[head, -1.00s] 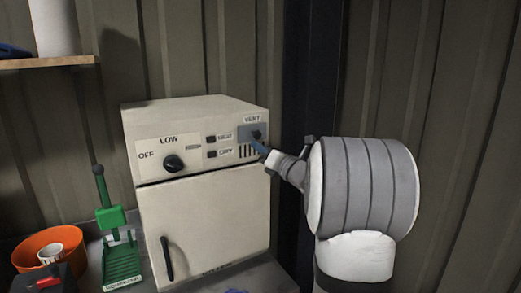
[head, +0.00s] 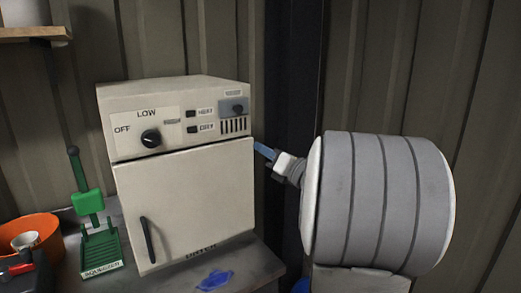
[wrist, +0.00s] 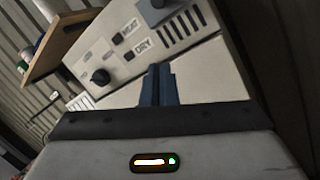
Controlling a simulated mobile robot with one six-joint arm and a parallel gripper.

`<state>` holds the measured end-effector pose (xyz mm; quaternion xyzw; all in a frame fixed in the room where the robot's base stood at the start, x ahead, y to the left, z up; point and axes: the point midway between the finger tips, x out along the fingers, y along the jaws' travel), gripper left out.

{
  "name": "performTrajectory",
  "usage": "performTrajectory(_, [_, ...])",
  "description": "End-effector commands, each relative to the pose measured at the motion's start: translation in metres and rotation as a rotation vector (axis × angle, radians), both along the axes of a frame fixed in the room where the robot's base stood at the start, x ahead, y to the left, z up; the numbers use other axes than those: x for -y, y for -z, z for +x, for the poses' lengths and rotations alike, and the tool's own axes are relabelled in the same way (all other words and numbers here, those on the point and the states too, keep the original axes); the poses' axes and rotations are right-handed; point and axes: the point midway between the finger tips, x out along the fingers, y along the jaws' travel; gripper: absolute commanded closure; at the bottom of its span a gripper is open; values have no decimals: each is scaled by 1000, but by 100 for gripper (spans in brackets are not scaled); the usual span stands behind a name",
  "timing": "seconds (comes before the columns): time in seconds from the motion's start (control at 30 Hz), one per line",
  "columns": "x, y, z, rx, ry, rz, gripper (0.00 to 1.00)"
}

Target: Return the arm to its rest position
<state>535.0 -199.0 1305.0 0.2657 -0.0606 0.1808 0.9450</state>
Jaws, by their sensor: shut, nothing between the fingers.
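My gripper (head: 264,150) is right of a cream dryer cabinet (head: 185,195) in the head view, beside its upper right edge. Its blue fingers (wrist: 158,86) show shut together and empty in the wrist view, with the cabinet's panel beyond them. The grey-banded part of my arm (head: 375,200) fills the right side of the head view. The cabinet has a dark knob (head: 151,138), HEAT and DRY switches, a vent grille with a small grey-blue plate (head: 235,107) above it, and a closed door with a dark handle.
A green squeegee-like press (head: 95,215) stands left of the cabinet. An orange bowl (head: 42,245) holding a cup is at far left. A blue crumpled item (head: 215,281) lies on the counter in front. A shelf (head: 35,33) is at upper left. Ribbed walls stand close behind.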

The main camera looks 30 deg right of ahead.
Motion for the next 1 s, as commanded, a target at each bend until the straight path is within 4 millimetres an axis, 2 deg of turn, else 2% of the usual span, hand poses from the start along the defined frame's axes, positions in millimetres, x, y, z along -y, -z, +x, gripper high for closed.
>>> performTrajectory(0.43, [0, 0, 0, 0, 0, 0, 100])
performTrajectory(0.47, [-5, 1, 0, -4, -9, -15, 100])
performTrajectory(0.57, [-46, 13, -2, -42, -90, -166, 100])
performTrajectory(0.67, [-105, 36, -15, -80, -228, -419, 100])
performTrajectory(0.7, [-129, 48, -24, -87, -296, -540, 100])
performTrajectory(0.8, [-179, 79, -54, -76, -470, -849, 100])
performTrajectory(0.9, [-214, 109, -89, -23, -654, -1156, 100])
performTrajectory(1.0, [-234, 138, -126, 73, -845, -1460, 100])
